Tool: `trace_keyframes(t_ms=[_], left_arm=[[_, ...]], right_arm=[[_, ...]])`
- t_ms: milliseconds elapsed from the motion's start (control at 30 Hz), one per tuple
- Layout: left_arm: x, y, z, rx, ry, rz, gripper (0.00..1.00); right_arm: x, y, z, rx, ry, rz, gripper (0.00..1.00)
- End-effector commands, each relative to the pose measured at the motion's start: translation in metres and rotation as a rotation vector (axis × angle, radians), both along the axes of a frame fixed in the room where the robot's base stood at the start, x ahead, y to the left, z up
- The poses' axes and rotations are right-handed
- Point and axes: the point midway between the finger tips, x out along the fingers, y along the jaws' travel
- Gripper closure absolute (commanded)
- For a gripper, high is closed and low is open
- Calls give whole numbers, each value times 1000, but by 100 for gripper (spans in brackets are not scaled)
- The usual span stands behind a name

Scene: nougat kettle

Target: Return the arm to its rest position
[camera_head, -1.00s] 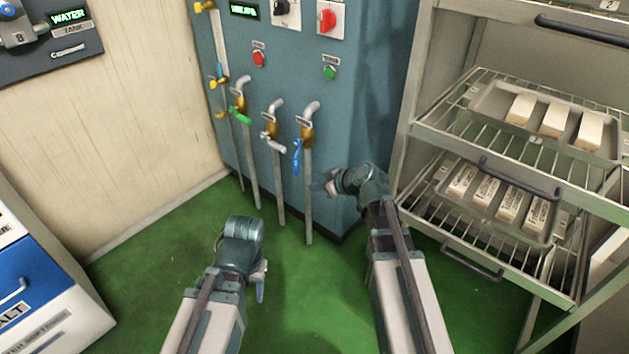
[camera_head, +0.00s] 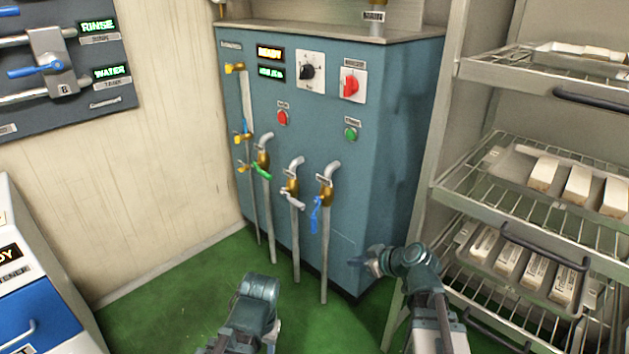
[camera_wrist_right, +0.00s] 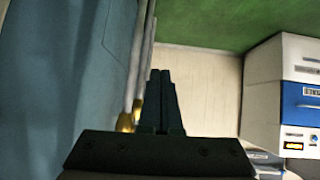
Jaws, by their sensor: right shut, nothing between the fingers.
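My right arm comes in from the lower right of the head view. Its gripper (camera_head: 370,262) points left, low in front of the blue-grey cabinet (camera_head: 385,130), and holds nothing. In the right wrist view its two fingers (camera_wrist_right: 160,85) are together, shut on nothing. My left arm (camera_head: 255,295) stands at the bottom middle of the head view. Its wrist is bent, and its fingers are mostly hidden, so their opening does not show.
Taps with green (camera_head: 262,171), white and blue (camera_head: 315,214) handles sit on pipes along the cabinet front. A wire rack (camera_head: 540,200) with trays of bars stands close to the right arm. A white and blue unit (camera_head: 45,310) is at lower left. Green floor lies between.

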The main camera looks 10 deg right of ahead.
Motion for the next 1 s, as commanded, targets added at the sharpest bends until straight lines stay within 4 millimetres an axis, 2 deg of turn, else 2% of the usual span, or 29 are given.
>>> trace_keyframes(t_ms=[67, 167, 300, 400, 600, 800, 1000], left_arm=[[0, 0, 9, 0, 0, 0, 50], [0, 0, 31, 0, 1, -2, 50], [0, 0, 71, 2, 2, -5, 50], [0, 1, 94, 2, 3, -8, 50], [-1, 1, 125, 3, 4, -11, 50], [-1, 1, 153, 4, 5, -13, 50], [-1, 1, 191, 4, 6, -11, 50]], right_arm=[[-4, 12, 4, -1, 37, 15, 100], [-21, 46, 10, -8, 155, 47, 100], [-65, 101, 18, -79, 418, 59, 100], [-97, 124, 24, -164, 578, 15, 100], [-143, 141, 42, -333, 758, -125, 100], [-175, 146, 70, -485, 828, -286, 100], [-175, 144, 108, -489, 833, -308, 100]])
